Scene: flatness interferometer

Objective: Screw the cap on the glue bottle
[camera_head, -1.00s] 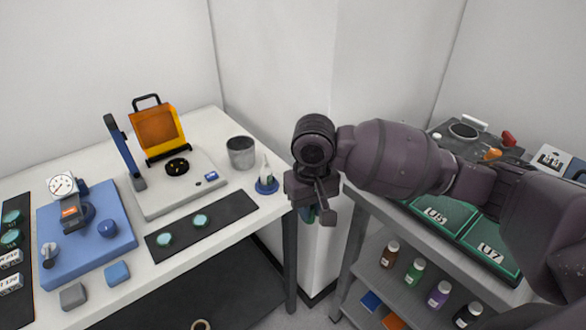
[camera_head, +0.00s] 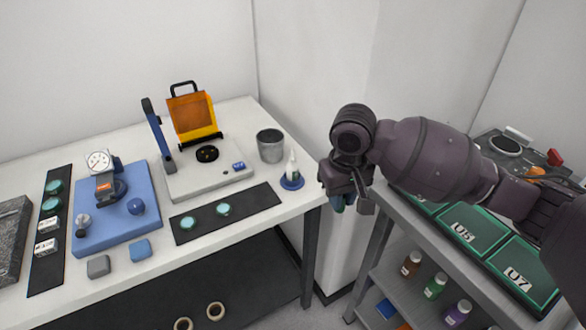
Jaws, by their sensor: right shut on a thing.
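The glue bottle (camera_head: 291,172) is small and white with a pointed nozzle. It stands upright in a round blue holder (camera_head: 292,184) at the right end of the white table. My right gripper (camera_head: 345,201) points down just beyond the table's right edge, to the right of the bottle and apart from it. It is shut on a small blue-green thing, mostly hidden by the gripper. I cannot make out whether this is the cap. I see no loose cap on the table. My left gripper is not in view.
A grey metal cup (camera_head: 270,146) stands behind the bottle. A black mat (camera_head: 244,212) with two green discs lies to its left, before the interferometer (camera_head: 186,183). A grey cart (camera_head: 395,222) with green trays stands at the right, past a gap.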

